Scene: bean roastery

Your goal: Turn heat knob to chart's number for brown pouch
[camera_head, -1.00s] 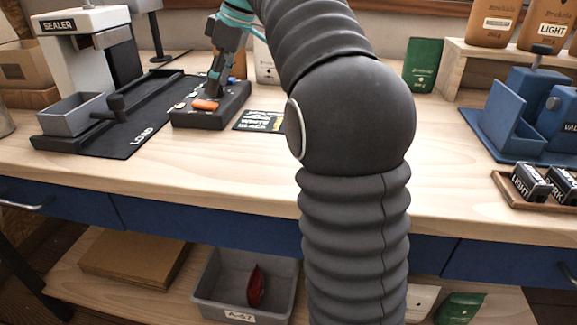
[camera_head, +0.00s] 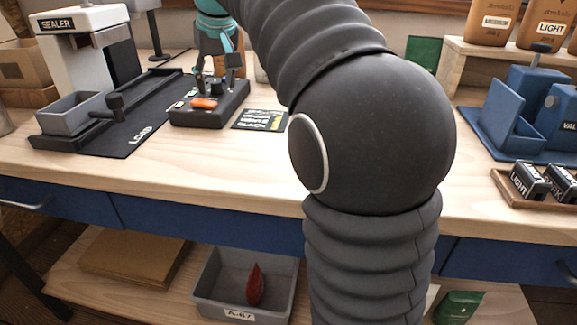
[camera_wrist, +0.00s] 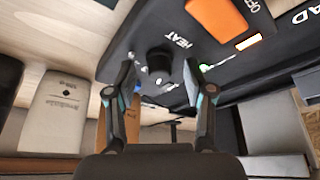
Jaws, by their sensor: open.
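The black control box (camera_head: 209,111) stands on the bench left of centre, with an orange switch (camera_head: 204,103) on its top. In the wrist view, the dark round heat knob (camera_wrist: 159,62) sits beside the word HEAT, and the orange switch (camera_wrist: 217,18) is at the top. My gripper (camera_head: 217,78) is over the box. It is open, its two fingers (camera_wrist: 161,78) to either side of the knob in the picture; contact cannot be told. The chart card (camera_head: 261,120) lies right of the box, its text too small to read.
The sealer (camera_head: 88,48) and its black LOAD mat (camera_head: 120,130) are left of the box. Blue equipment (camera_head: 520,110) and a tray of small labelled blocks (camera_head: 508,186) are at the right. A grey bin (camera_head: 213,302) holds a red pouch (camera_head: 255,286) below.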

